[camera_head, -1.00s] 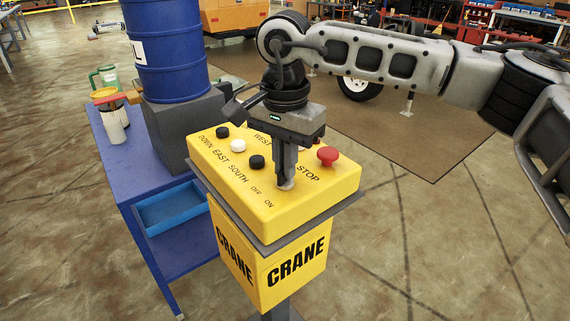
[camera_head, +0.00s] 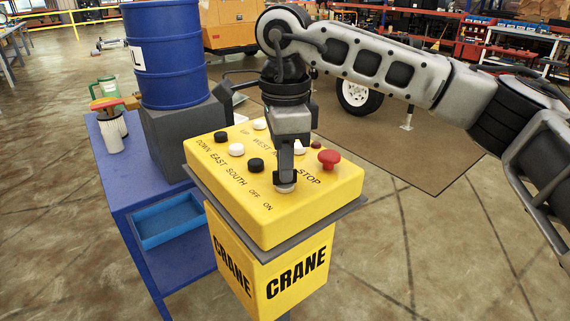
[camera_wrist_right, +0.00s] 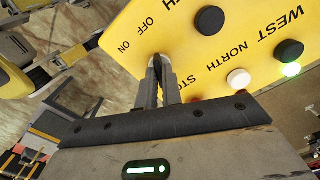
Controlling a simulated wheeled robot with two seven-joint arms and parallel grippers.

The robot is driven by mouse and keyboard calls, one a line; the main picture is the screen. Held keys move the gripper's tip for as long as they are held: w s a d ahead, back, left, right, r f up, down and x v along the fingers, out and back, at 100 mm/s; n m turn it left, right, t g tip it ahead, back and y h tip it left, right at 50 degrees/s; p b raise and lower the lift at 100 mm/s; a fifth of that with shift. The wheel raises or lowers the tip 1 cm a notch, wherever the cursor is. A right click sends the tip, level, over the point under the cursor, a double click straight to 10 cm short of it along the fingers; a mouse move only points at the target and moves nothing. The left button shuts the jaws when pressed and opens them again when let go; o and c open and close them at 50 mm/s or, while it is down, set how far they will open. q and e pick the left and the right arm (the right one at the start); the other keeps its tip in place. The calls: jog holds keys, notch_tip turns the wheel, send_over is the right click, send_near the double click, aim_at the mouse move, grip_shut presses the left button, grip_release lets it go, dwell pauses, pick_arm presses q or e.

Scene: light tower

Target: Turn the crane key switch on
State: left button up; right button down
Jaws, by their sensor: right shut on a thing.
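The yellow crane control box (camera_head: 310,212) stands on a post, with CRANE on its sides. Its key switch (camera_head: 284,188) is a round silver piece near the front, by the OFF and ON labels. My right gripper (camera_head: 286,178) points straight down and is shut on the switch's key, which its fingers mostly hide. In the right wrist view the closed fingertips (camera_wrist_right: 159,66) meet the silver switch (camera_wrist_right: 152,61) at the box's edge, beside OFF and ON. I cannot make out the key's angle. My left gripper is not in view.
A red STOP button (camera_head: 328,158) sits just right of the gripper; black and white buttons lie around it. A green light (camera_wrist_right: 291,69) glows near WEST. A blue barrel (camera_head: 168,55) on a grey block and a blue table (camera_head: 125,190) stand left. Open floor lies right.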

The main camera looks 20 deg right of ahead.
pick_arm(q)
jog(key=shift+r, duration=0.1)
pick_arm(e)
jog(key=shift+r+m, duration=0.1)
jog(key=shift+m, duration=0.3)
jog(key=c, duration=1.6)
grip_release()
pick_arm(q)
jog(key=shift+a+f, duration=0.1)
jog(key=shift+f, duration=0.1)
pick_arm(e)
jog(key=shift+o, duration=0.2)
pick_arm(q)
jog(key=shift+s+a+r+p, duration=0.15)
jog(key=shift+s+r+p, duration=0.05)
jog(key=shift+p, duration=0.65)
pick_arm(e)
notch_tip(320, 180, up, 16)
